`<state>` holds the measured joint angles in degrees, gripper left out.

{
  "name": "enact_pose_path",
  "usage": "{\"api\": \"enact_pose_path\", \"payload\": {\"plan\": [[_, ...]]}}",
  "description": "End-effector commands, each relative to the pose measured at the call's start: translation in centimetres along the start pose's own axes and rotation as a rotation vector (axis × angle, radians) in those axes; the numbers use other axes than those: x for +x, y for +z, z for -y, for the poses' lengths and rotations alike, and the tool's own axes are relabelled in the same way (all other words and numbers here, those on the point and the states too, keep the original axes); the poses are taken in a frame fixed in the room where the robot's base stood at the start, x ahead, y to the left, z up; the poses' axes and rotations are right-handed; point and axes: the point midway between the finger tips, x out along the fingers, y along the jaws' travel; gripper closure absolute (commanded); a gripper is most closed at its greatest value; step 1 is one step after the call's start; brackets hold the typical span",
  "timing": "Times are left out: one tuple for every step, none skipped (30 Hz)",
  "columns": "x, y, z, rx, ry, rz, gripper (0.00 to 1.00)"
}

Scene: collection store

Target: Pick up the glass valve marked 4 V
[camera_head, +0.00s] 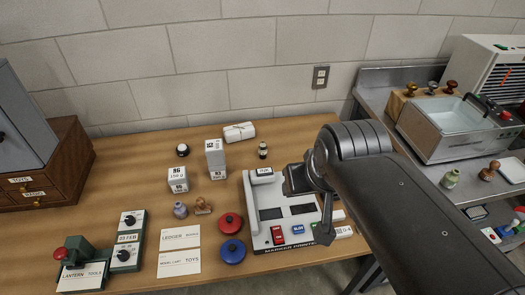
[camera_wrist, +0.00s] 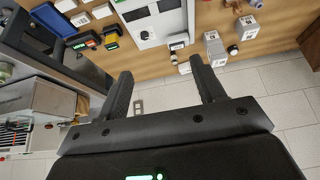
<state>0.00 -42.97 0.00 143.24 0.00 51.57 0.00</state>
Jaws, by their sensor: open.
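A small dark vial-like piece (camera_head: 262,150) with a pale band stands upright at the back of the wooden table, left of my arm. It may be the glass valve, but I cannot read any 4 V mark. In the wrist view a small dark piece (camera_wrist: 173,58), likely the same one, shows beyond and between the fingertips. My gripper (camera_wrist: 163,82) is open and empty, its fingers apart from everything. In the head view my gripper (camera_head: 297,180) is over the marker device, partly hidden by my wrist, right of and nearer than the piece.
The marker device (camera_head: 262,230) lies under my arm. The block wall (camera_head: 250,60) rises close behind. A sink counter (camera_head: 415,170) is at right.

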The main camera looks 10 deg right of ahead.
Motion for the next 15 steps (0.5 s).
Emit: {"api": "enact_pose_path", "payload": {"plan": [[0.0, 0.0, 0.0, 0.000, 0.000, 0.000, 0.42], [0.0, 0.0, 0.0, 0.000, 0.000, 0.000, 0.42], [0.0, 0.0, 0.0, 0.000, 0.000, 0.000, 0.42], [0.0, 0.0, 0.0, 0.000, 0.000, 0.000, 0.42], [0.0, 0.0, 0.0, 0.000, 0.000, 0.000, 0.42], [0.0, 0.0, 0.0, 0.000, 0.000, 0.000, 0.42], [0.0, 0.0, 0.0, 0.000, 0.000, 0.000, 0.42], [0.0, 0.0, 0.0, 0.000, 0.000, 0.000, 0.42], [0.1, -0.2, 0.0, 0.001, 0.000, 0.001, 0.42], [0.1, -0.4, 0.0, 0.002, -0.001, 0.002, 0.42], [0.2, -0.6, 0.0, 0.004, -0.001, 0.003, 0.42], [0.4, -1.1, 0.0, 0.007, -0.002, 0.007, 0.42], [0.6, -1.6, 0.0, 0.011, -0.003, 0.009, 0.42], [0.8, -2.2, 0.0, 0.014, -0.004, 0.011, 0.42], [1.2, -3.1, 0.0, 0.021, -0.004, 0.015, 0.42]]}}
